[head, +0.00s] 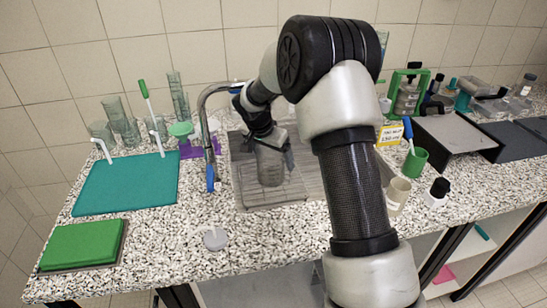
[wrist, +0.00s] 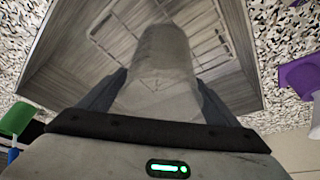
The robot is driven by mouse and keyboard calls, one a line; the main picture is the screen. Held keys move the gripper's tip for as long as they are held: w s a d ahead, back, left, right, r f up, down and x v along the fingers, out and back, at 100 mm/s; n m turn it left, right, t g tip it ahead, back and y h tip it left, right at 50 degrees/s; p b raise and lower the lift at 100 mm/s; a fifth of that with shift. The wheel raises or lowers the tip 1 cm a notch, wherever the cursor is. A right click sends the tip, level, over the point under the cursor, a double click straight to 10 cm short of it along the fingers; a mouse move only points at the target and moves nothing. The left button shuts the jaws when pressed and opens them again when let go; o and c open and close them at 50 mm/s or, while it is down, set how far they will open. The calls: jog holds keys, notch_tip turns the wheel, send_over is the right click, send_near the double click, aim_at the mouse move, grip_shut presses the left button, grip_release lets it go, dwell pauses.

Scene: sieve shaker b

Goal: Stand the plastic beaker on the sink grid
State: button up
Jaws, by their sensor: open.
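The translucent plastic beaker (head: 270,165) is upright over the sink grid (head: 292,190) in the head view. In the wrist view the beaker (wrist: 165,65) lies between the two fingers of my gripper (wrist: 160,92). The fingers are open, one on each side of it; a small gap or light contact cannot be told. The sink grid (wrist: 205,50) shows as wire bars behind the beaker. The beaker's base appears at or just above the bars; contact is not clear. My arm hides part of the sink's right side.
A tap (head: 207,120) with a blue handle stands at the sink's left edge. A teal mat (head: 125,185) and a green pad (head: 82,245) lie left. Glassware stands behind. A green cup (head: 415,162), a beige cup (head: 398,190) and a black-capped bottle (head: 437,193) stand right.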

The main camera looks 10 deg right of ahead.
jog(key=shift+s+a+r, duration=0.1)
jog(key=shift+a+r, duration=0.05)
jog(key=shift+r, duration=0.4)
jog(key=shift+s+a+r, duration=0.35)
jog(key=shift+r, duration=0.15)
jog(key=shift+s+a+r, duration=0.35)
jog(key=shift+r, duration=0.15)
jog(key=s+a+b, duration=0.1)
jog(key=s+a, duration=0.6)
jog(key=s, duration=0.1)
jog(key=s+d+r+n+y, duration=0.1)
jog(key=s+d+r+n, duration=0.35)
jog(key=s+r, duration=0.75)
jog(key=s+d+r+n+t+y, duration=0.1)
jog(key=s+r+n, duration=0.1)
jog(key=s, duration=0.5)
jog(key=s+d+r+n+t+y, duration=0.1)
jog(key=s+r+n, duration=0.1)
jog(key=s, duration=0.6)
jog(key=shift+s+d+r, duration=0.2)
jog(key=shift+d+r, duration=0.15)
